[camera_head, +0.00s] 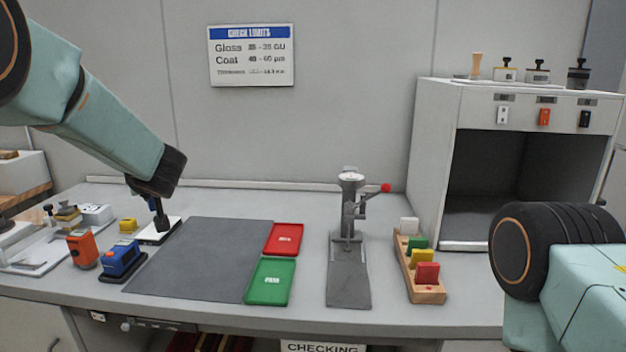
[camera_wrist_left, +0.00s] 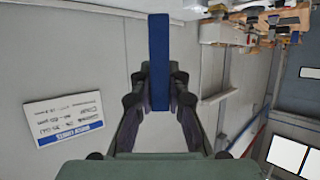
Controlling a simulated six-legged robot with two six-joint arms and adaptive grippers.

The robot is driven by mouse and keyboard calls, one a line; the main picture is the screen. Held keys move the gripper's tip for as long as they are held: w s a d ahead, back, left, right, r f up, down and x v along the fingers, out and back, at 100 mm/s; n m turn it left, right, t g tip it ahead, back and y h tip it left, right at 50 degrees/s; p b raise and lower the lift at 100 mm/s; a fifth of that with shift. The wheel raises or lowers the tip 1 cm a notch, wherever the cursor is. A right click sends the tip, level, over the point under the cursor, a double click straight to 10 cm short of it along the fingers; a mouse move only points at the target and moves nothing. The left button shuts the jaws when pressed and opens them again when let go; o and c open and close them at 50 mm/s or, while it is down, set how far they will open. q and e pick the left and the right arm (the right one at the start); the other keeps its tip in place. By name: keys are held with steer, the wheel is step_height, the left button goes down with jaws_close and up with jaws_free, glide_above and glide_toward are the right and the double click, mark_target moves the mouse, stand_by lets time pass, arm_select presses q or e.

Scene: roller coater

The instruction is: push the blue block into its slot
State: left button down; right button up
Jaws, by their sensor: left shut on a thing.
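In the left wrist view my left gripper (camera_wrist_left: 162,90) is shut on a long, narrow blue block (camera_wrist_left: 159,60), which stands out beyond the fingertips. In the head view my left gripper (camera_head: 160,217) is above the left of the bench, over a white plate (camera_head: 151,238); the blue block cannot be made out clearly there. A wooden rack (camera_head: 432,294) on the right of the bench holds white, green, yellow and red blocks (camera_head: 427,273). I cannot make out an empty slot in it. My right gripper is out of view.
A dark grey mat (camera_head: 200,260) covers the bench's middle left. Red (camera_head: 285,239) and green (camera_head: 270,281) trays lie beside it. A lever stand (camera_head: 350,215) stands between trays and rack. A blue device (camera_head: 122,258) and an orange one (camera_head: 83,250) stand left. An open cabinet (camera_head: 435,150) is behind the rack.

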arm_select(q)
steer(key=s+d+f+m+t+h+b, duration=0.1)
steer(key=s+d+f+m+h, duration=0.2)
steer(key=f+m+h, duration=0.35)
steer(key=s+d+f+m+t+h+b, duration=0.1)
steer(key=s+d+f+m+h+b, duration=0.2)
steer(key=f, duration=0.6)
steer(key=s+d+f+m+g+h+b, duration=0.1)
steer(key=s+d+f+m+h, duration=0.1)
steer(key=s, duration=0.5)
steer(key=s+d+f+m+g+h+b, duration=0.2)
steer(key=s+d+f+m+h, duration=0.1)
steer(key=s, duration=0.5)
steer(key=s+d+f+m+g+h+b, duration=0.1)
steer(key=s+d+f+m+h+b, duration=0.1)
steer(key=s+d+f, duration=0.4)
steer(key=shift+s+f+m+g+h, duration=0.4)
steer(key=shift+s+f+m+h, duration=0.3)
steer(key=shift+s+h, duration=0.4)
steer(key=shift+w+d+r, duration=0.1)
steer(key=shift+w+d, duration=0.05)
steer(key=shift+d, duration=0.05)
